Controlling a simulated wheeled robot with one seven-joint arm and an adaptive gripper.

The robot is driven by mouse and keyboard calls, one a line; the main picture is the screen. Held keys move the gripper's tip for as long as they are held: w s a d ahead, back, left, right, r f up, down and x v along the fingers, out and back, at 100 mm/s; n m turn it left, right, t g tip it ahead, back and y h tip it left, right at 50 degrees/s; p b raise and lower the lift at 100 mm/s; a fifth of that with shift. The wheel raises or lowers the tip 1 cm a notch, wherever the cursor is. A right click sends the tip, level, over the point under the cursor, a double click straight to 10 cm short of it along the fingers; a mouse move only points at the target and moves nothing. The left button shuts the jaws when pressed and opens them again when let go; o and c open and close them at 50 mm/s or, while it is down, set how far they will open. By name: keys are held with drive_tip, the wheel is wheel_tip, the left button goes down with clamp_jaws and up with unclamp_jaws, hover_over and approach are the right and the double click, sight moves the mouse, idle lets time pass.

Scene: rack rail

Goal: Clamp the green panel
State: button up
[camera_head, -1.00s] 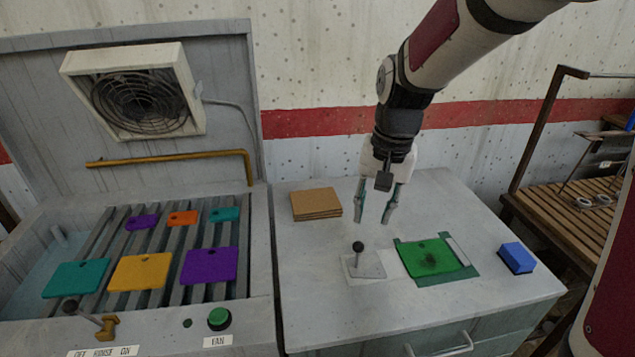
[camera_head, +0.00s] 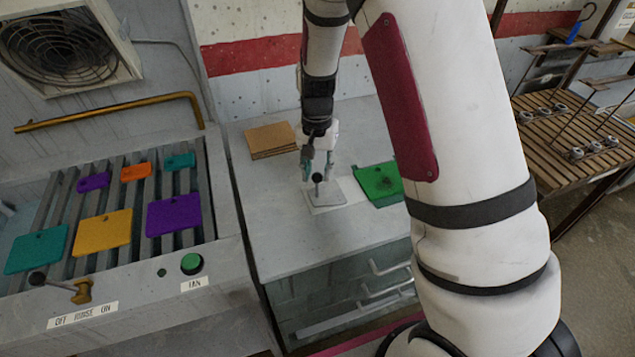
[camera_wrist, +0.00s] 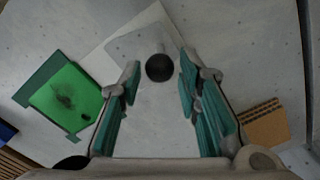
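The green panel (camera_head: 378,182) lies flat on the grey cabinet top, partly hidden by my arm in the head view. In the wrist view the panel (camera_wrist: 66,97) shows a dark smudge and darker green strips at its edges. Left of it in the head view is the clamp, a grey plate (camera_head: 327,197) with a lever ending in a black ball knob (camera_head: 318,178). My gripper (camera_head: 318,168) is open over the knob. In the wrist view the knob (camera_wrist: 160,68) shows between the fingertips, with gaps on both sides.
A brown board stack (camera_head: 271,139) lies behind and left of the clamp. At left is a slatted rack (camera_head: 140,205) with several coloured tags, below a fan (camera_head: 60,48). A slatted wooden bench (camera_head: 570,125) stands at right. The cabinet's front top is clear.

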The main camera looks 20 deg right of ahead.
sight(317, 184)
drive_tip(key=shift+f, duration=2.55)
clamp_jaws()
